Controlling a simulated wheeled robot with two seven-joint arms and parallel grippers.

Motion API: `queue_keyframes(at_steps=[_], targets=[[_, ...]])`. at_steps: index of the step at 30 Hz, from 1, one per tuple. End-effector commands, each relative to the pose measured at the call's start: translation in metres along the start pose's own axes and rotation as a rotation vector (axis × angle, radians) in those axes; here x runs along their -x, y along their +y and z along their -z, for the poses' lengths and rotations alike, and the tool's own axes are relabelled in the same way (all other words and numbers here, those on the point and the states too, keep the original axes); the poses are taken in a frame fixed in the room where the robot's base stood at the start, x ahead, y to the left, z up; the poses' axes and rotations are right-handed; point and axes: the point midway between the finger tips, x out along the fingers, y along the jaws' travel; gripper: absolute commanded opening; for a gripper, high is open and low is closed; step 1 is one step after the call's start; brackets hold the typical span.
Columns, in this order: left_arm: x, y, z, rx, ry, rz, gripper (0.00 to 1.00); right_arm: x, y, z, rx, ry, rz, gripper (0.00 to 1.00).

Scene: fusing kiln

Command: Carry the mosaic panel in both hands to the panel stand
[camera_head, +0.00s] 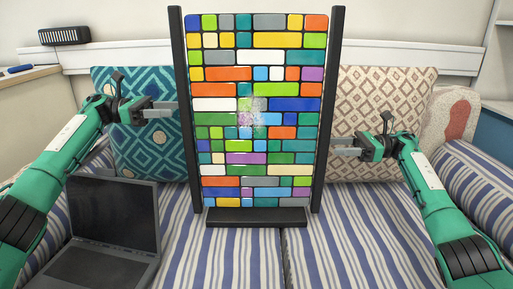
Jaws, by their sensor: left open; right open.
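The mosaic panel (256,140), a tall board of many coloured tiles, stands upright in the middle of the head view. The black panel stand has a post on each side of it (182,110) and a low base (256,217) below its bottom edge. My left gripper (176,109) is open, its fingers close to the left post. My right gripper (333,147) is open, its fingers close to the right post. Neither gripper holds anything. I cannot tell whether the fingertips touch the posts.
A striped sofa seat (340,250) lies beneath. A dark laptop (112,220) sits open at the lower left. A teal patterned cushion (145,155) and a beige patterned cushion (385,90) lean behind my grippers. The seat in front of the stand is clear.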

Motion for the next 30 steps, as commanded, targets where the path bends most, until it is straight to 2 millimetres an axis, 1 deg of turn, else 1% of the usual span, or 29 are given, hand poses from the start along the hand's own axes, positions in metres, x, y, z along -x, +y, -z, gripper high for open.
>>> queue_keyframes(at_steps=[1, 6, 12, 18, 26, 27, 29, 30], targets=[[-0.011, 0.0, 0.0, -0.001, 0.001, 0.003, 0.51, -0.012, 0.0, 0.0, 0.001, 0.0, -0.003, 0.51], [-0.044, 0.0, 0.001, 0.0, 0.0, 0.003, 0.51, -0.044, 0.0, 0.0, 0.001, -0.001, -0.003, 0.51], [-0.07, 0.0, 0.0, 0.0, -0.001, 0.001, 0.51, -0.07, 0.0, 0.0, 0.0, -0.001, 0.0, 0.51], [-0.08, 0.0, 0.0, 0.001, -0.001, 0.0, 0.51, -0.08, 0.0, 0.0, -0.001, 0.0, 0.001, 0.51], [-0.081, 0.0, 0.0, 0.001, -0.001, 0.0, 0.51, -0.081, 0.0, 0.0, -0.001, 0.0, 0.001, 0.51], [-0.081, 0.0, 0.0, 0.0, -0.001, 0.0, 0.47, -0.081, 0.0, 0.0, -0.001, 0.0, 0.001, 0.47], [-0.081, 0.0, 0.0, 0.0, -0.001, 0.0, 0.35, -0.081, 0.0, 0.0, -0.001, 0.0, 0.001, 0.35], [-0.081, 0.0, 0.0, 0.0, -0.001, 0.0, 0.27, -0.081, 0.0, 0.0, -0.001, 0.0, 0.001, 0.27]])
